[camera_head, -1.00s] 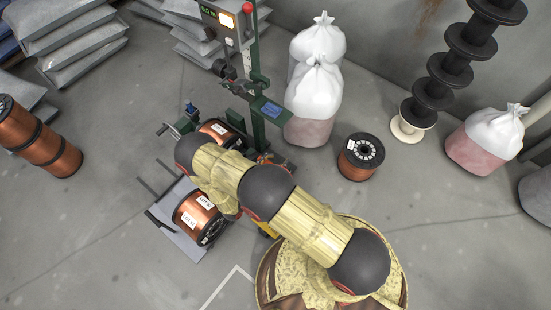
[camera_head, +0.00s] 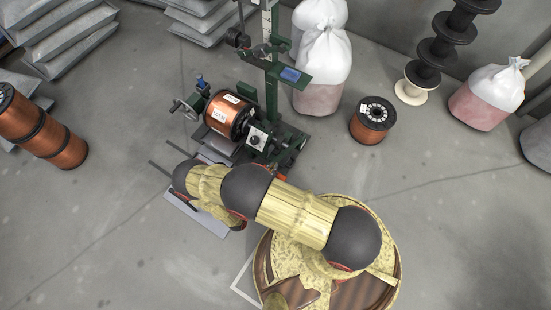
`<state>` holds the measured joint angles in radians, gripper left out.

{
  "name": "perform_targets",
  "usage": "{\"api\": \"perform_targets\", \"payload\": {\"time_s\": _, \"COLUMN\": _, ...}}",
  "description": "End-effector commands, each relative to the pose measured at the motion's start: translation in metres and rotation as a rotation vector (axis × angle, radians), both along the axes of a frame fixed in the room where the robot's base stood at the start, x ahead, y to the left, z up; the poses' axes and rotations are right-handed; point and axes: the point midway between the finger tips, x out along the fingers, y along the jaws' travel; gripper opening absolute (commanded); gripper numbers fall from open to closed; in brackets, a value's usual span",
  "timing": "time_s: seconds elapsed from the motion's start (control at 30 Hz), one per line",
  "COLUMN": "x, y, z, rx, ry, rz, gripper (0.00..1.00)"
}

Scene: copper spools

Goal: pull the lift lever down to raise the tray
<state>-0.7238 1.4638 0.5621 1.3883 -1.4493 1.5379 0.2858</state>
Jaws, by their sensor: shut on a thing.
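A grey flat plate (camera_head: 190,213) with two dark rods lies low at the left of the machine, and I take it to be the tray. My arm covers much of it, so its height is unclear. A copper spool (camera_head: 228,116) lies on its side in the green machine (camera_head: 271,92), behind my arm. I cannot pick out the lift lever for certain. My arm's end bends down over the plate's right side. My gripper is hidden behind the arm links.
A handwheel (camera_head: 187,108) sticks out left of the machine. A single copper spool (camera_head: 372,121) stands to its right. A copper stack (camera_head: 40,134) is at far left. White-topped bags (camera_head: 322,62) and a black reel column (camera_head: 440,50) stand behind. Front-left floor is clear.

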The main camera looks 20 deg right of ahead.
Motion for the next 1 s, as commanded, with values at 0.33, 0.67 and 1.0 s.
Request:
{"api": "perform_targets", "payload": {"time_s": 0.33, "x": -0.036, "y": 0.036, "z": -0.076, "rx": -0.007, "ry": 0.014, "rz": -0.005, "gripper": 0.0}}
{"api": "perform_targets", "payload": {"time_s": 0.67, "x": -0.052, "y": 0.061, "z": -0.134, "rx": -0.008, "ry": 0.013, "rz": -0.007, "gripper": 0.0}}
{"api": "perform_targets", "payload": {"time_s": 1.0, "x": -0.059, "y": 0.072, "z": -0.168, "rx": -0.008, "ry": 0.012, "rz": -0.008, "gripper": 0.0}}
